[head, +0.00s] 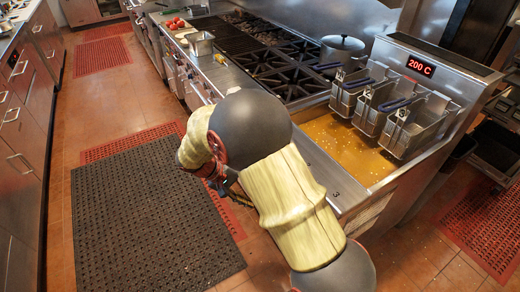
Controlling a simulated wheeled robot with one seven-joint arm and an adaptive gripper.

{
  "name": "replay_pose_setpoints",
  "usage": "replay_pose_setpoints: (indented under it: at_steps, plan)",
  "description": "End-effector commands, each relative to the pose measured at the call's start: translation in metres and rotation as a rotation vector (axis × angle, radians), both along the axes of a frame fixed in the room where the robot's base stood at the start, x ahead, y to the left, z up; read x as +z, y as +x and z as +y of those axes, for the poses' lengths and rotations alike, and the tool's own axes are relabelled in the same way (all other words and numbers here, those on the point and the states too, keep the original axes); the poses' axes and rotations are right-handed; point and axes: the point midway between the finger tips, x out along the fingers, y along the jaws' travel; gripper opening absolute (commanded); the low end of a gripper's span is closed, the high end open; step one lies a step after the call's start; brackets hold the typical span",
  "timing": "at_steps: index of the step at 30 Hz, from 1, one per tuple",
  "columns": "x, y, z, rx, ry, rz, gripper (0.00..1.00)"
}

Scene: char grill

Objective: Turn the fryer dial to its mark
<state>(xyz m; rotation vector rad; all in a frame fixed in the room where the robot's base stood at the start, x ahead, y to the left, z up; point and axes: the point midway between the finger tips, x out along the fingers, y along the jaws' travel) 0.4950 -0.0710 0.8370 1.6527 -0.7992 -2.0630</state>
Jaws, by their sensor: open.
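The fryer (372,208) stands at the right with golden oil (330,135) in its vat. Its red display (419,67) reads 200 C. Wire baskets numbered 1, 2 and 3 (410,130) hang along its back. The fryer's dial does not show; the front face is turned away and partly behind my arm. My arm reaches down in front of the fryer and range. My gripper (226,188) shows only as a small dark part below the wrist, mostly hidden, near the front of the counter. Whether it touches anything cannot be seen.
A burner range (275,75) with a lidded pot (342,52) adjoins the fryer. A metal pan (200,43) and a board of tomatoes (177,27) sit farther back. A black mat (150,215) covers the open aisle floor. Steel drawers (22,150) line the left.

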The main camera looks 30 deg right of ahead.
Motion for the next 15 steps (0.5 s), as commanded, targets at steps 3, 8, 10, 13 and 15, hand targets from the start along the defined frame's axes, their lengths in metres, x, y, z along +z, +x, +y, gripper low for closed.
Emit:
replay_pose_setpoints:
  at_steps: [3, 8, 10, 13, 15]
  plan:
    - [-0.027, 0.031, -0.016, -0.047, -0.179, -0.045, 0.48]
    - [-0.051, 0.080, -0.036, -0.122, -0.459, -0.248, 0.48]
    - [-0.055, 0.100, -0.043, -0.154, -0.570, -0.381, 0.48]
    - [-0.053, 0.128, -0.048, -0.200, -0.700, -0.602, 0.48]
    - [-0.048, 0.144, -0.050, -0.232, -0.769, -0.769, 0.48]
